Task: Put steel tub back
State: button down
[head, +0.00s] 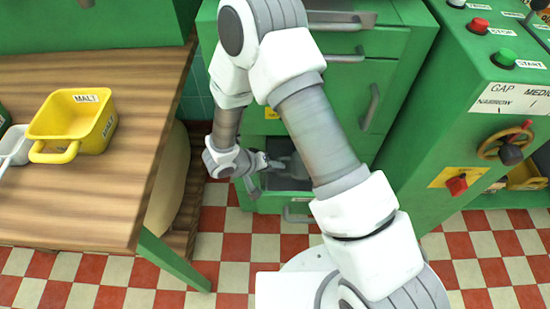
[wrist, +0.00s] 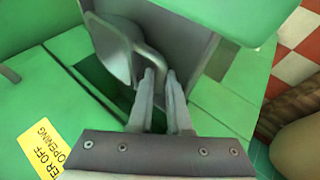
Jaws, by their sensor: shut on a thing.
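The steel tub (wrist: 112,50) is grey with a bent handle, and sits in an opening low in the green cabinet (head: 395,75). My gripper (wrist: 162,80) is shut on the tub's handle, with both fingers close together around it. In the head view my gripper (head: 266,170) is low at the cabinet front, beside the dark opening (head: 290,183). There the tub is small and mostly hidden by my arm. How far it rests on the compartment floor cannot be told.
A wooden table (head: 75,205) with a yellow MALT tub (head: 75,120) stands at the left, and a pale sack (head: 172,180) stands beside it. A green machine (head: 455,110) with buttons and knobs is at the right. Red-and-white floor tiles (head: 485,245) are clear in front.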

jog(key=w, duration=0.4)
jog(key=shift+d, duration=0.1)
jog(key=shift+f+b, duration=0.5)
jog(key=shift+f, duration=0.15)
jog(key=c, duration=1.1)
grip_release()
jog(key=shift+c, duration=0.2)
jog(key=shift+r, duration=0.1)
jog(key=p+v, duration=0.3)
jog(key=v, duration=0.9)
